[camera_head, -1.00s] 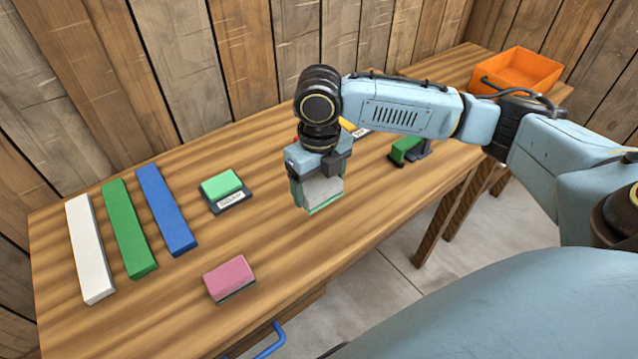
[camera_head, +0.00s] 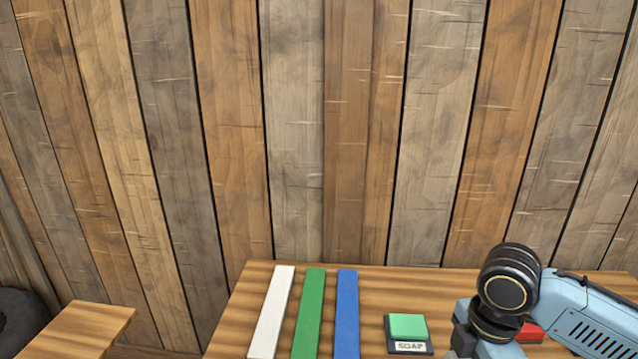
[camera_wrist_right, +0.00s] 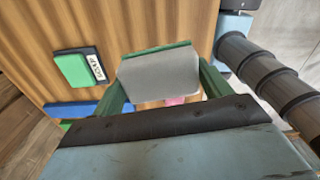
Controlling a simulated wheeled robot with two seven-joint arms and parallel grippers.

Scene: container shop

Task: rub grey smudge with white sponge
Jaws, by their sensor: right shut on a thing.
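My right gripper (camera_wrist_right: 160,78) is shut on the white sponge (camera_wrist_right: 158,74), a pale grey-white block with a green edge, in the right wrist view. The sponge is held between the two fingers, with the table beyond it. In the head view only the wrist and upper part of the right gripper show at the bottom right; the fingers and sponge are below the frame. No grey smudge is visible in either current view. My left gripper is not in view.
White (camera_head: 271,312), green (camera_head: 309,314) and blue (camera_head: 347,314) bars lie on the wooden table (camera_head: 375,285). Right of them is a green soap block (camera_head: 408,327) on a labelled dark base. A pink block (camera_wrist_right: 180,100) shows partly behind the sponge. A plank wall (camera_head: 340,130) stands behind.

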